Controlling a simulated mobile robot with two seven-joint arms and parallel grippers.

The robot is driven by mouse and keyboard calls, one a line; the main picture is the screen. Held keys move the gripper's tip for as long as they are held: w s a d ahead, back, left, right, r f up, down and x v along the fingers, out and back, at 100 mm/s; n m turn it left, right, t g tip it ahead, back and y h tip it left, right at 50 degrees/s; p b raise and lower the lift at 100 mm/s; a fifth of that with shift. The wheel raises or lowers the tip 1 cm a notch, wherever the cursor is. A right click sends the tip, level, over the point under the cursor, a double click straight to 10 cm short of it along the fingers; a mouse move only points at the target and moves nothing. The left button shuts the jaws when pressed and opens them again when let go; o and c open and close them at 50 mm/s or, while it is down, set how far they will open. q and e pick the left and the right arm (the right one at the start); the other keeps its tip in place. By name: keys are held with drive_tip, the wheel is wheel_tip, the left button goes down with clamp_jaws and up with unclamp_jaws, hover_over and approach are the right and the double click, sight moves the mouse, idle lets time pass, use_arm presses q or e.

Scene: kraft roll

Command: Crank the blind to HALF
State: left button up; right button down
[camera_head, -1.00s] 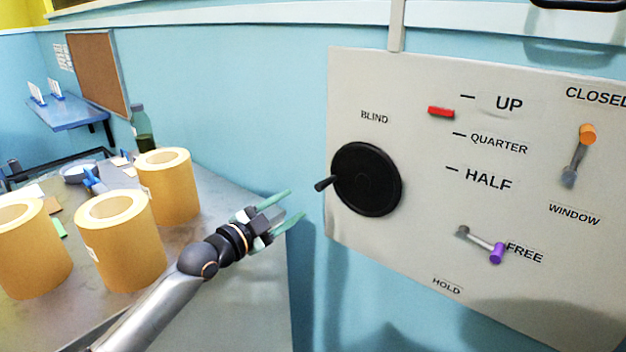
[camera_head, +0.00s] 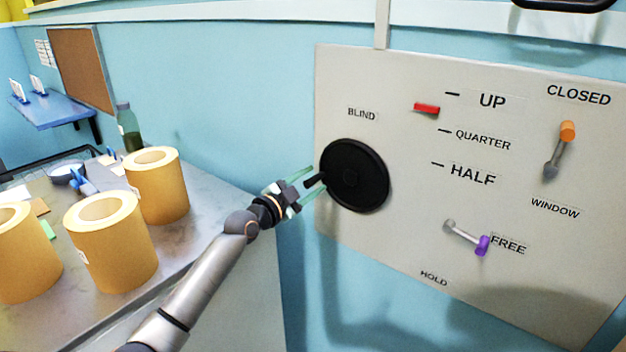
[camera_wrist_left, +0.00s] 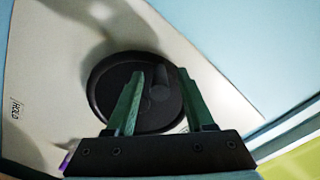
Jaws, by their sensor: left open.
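The black blind crank wheel (camera_head: 357,176) is on the pale panel, with its stub handle (camera_head: 315,181) sticking out at the left side. My left gripper (camera_head: 312,182) is open, its green fingers on either side of the handle in the head view. In the left wrist view the wheel (camera_wrist_left: 112,88) lies beyond the two fingers and the handle (camera_wrist_left: 159,86) shows between them. I cannot tell whether the fingers touch it. The red marker (camera_head: 427,108) sits between the UP and QUARTER marks, nearer UP; the HALF label (camera_head: 472,174) is below. My right gripper is not in view.
On the panel (camera_head: 400,225), a purple-tipped lever (camera_head: 482,245) points at FREE, and an orange-tipped window lever (camera_head: 567,131) points up toward CLOSED. Several kraft rolls (camera_head: 110,245) and a bottle (camera_head: 128,130) stand on the grey table (camera_head: 215,215) at left.

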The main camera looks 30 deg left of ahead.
use_arm(q)
drive_tip(key=shift+w, duration=0.45)
clamp_jaws()
idle(1.2)
